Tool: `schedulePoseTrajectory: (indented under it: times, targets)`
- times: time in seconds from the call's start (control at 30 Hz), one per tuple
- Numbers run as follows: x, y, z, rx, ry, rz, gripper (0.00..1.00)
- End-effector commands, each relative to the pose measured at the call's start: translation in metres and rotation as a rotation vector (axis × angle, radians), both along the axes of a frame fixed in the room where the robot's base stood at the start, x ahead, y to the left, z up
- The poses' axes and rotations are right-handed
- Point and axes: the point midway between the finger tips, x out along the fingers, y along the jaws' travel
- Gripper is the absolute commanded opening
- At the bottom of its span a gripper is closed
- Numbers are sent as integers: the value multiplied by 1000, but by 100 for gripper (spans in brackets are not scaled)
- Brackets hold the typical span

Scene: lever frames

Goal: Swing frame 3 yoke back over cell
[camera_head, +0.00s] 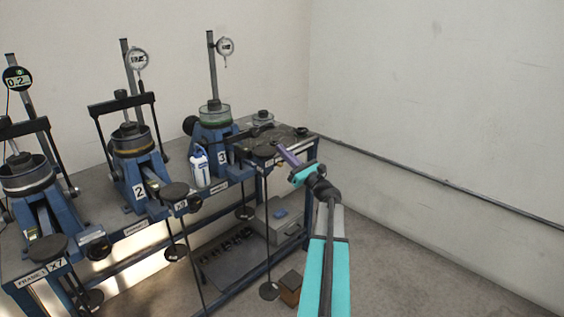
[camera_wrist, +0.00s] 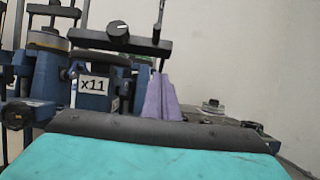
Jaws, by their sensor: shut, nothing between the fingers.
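Frame 3 (camera_head: 222,157) is the right-hand blue frame on the bench. Its round cell (camera_head: 214,114), with a greenish ring, has no crossbar above it. A dark bar (camera_head: 250,131), seemingly the frame 3 yoke, lies low to the right of the cell. In the wrist view a dark crossbar with a knob (camera_wrist: 118,32) spans the upper middle; it looks like the same yoke. My gripper (camera_head: 281,147) is shut and empty, its purple fingers close to the right of the bar. The fingers also show in the wrist view (camera_wrist: 160,98); contact cannot be told.
Frame 2 (camera_head: 139,191) and frame 1 (camera_head: 40,275) stand to the left with yokes upright. Dial gauges on posts rise behind. A white bottle (camera_head: 199,168) stands left of frame 3. Hanging weights (camera_head: 268,291) line the bench front. The floor at right is clear.

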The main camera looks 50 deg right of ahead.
Motion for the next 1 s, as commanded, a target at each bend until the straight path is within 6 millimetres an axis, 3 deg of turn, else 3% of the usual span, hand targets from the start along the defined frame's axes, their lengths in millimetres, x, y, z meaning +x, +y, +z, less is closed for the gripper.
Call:
schedulePoseTrajectory:
  times: [0.2, 0.5, 0.9, 0.93, 1.0]
  targets:
    - [27, -3, 17, -1, 0, 1, 0]
    - [37, -3, 44, 0, 0, 0, 0]
    - [38, -4, 46, 0, 0, -1, 0]
    - [28, 63, 48, 1, 1, 3, 0]
    - [36, 22, 47, -3, 1, 1, 0]
